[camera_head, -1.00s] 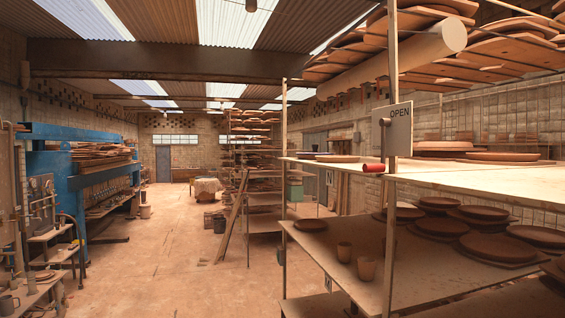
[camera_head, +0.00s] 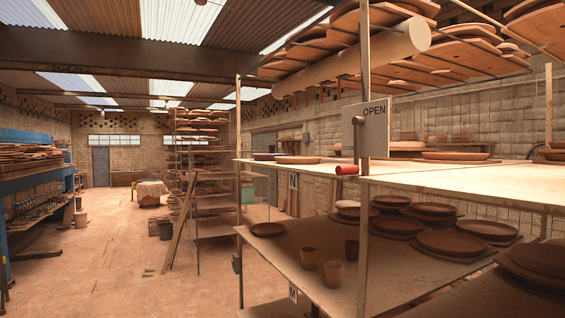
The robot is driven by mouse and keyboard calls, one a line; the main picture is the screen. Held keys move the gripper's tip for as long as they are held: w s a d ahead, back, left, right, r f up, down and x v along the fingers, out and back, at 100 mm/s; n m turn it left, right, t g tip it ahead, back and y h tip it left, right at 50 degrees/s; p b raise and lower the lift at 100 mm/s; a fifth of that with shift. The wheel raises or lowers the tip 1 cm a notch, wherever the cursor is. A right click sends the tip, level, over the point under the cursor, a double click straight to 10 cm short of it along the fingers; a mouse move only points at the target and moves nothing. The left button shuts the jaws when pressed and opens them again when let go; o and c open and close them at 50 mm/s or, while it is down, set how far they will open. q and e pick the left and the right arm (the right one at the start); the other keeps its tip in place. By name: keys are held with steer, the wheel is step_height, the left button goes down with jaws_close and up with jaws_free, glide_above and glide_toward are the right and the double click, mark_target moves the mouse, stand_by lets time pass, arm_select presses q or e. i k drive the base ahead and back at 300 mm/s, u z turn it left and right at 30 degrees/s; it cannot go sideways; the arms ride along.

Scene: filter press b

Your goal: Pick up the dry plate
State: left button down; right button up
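Several round brown clay plates (camera_head: 440,242) lie on the lower shelf board at the right, some stacked in pairs. One small plate (camera_head: 268,229) lies alone near that board's left corner. More plates rest on the upper board, including a reddish one (camera_head: 454,156) and another (camera_head: 298,160) at its left. I cannot tell which plate is the dry one. Neither of my grippers is in view.
Clay cups (camera_head: 333,273) stand on the lower board (camera_head: 290,250).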

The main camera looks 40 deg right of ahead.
mark_target(280, 160)
steer(key=i, duration=1.95)
